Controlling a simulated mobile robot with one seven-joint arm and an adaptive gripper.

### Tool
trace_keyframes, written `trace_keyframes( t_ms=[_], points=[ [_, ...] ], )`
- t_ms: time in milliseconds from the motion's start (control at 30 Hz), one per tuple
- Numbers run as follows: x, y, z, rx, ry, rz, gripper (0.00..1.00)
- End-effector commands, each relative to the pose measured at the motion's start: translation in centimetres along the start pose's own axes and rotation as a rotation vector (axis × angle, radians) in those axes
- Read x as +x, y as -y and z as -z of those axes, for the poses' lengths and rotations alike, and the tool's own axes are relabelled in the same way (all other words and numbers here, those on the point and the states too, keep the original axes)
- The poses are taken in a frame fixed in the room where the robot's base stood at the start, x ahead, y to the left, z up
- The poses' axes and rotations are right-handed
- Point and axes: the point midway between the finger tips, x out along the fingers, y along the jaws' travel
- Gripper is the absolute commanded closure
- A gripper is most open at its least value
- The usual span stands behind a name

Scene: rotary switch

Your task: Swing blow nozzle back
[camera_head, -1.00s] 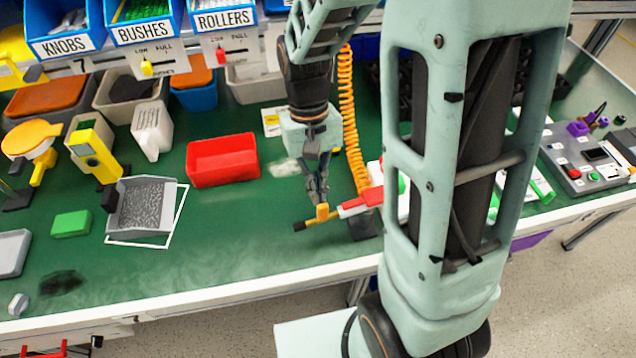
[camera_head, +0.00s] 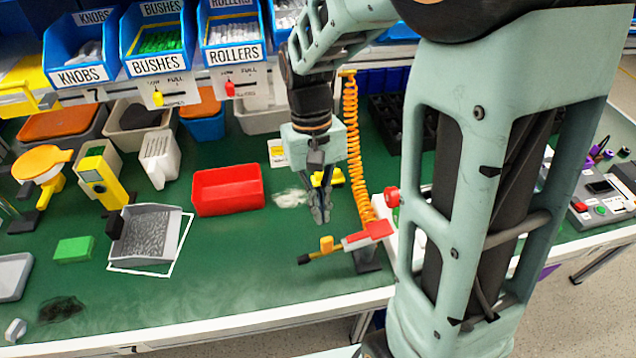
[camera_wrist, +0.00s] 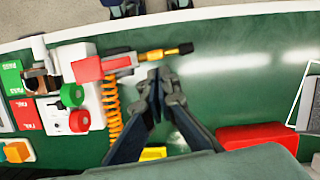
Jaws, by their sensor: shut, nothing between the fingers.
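The blow nozzle (camera_head: 343,243) has a red and grey body, a yellow collar and a black tip. It points left in the head view, near the bench's front edge, on a dark stand (camera_head: 368,258). An orange coiled hose (camera_head: 353,140) hangs down to it. My gripper (camera_head: 319,217) is shut and empty, a little behind and above the nozzle's yellow part, apart from it. In the wrist view my gripper's fingertips (camera_wrist: 160,76) are close below the nozzle (camera_wrist: 135,60) in the picture, with no visible hold on it.
A red tray (camera_head: 228,191) stands left of my gripper. A grey scoop-like tray (camera_head: 148,236) is further left. A fixture with red and green knobs (camera_wrist: 65,105) lies just beyond the nozzle's hose end. Green bench top is clear left of the nozzle tip.

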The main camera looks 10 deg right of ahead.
Motion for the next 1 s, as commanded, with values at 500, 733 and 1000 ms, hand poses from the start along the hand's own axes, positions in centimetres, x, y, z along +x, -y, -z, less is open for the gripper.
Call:
trace_keyframes(
  t_ms=[500,733,1000],
  points=[
    [-7.5,0.0,0.2,0.000,-0.006,0.000,1.00],
    [-7.6,0.0,0.2,0.000,-0.006,0.000,1.00],
    [-7.7,0.0,0.2,0.001,-0.009,0.001,1.00]
  ],
)
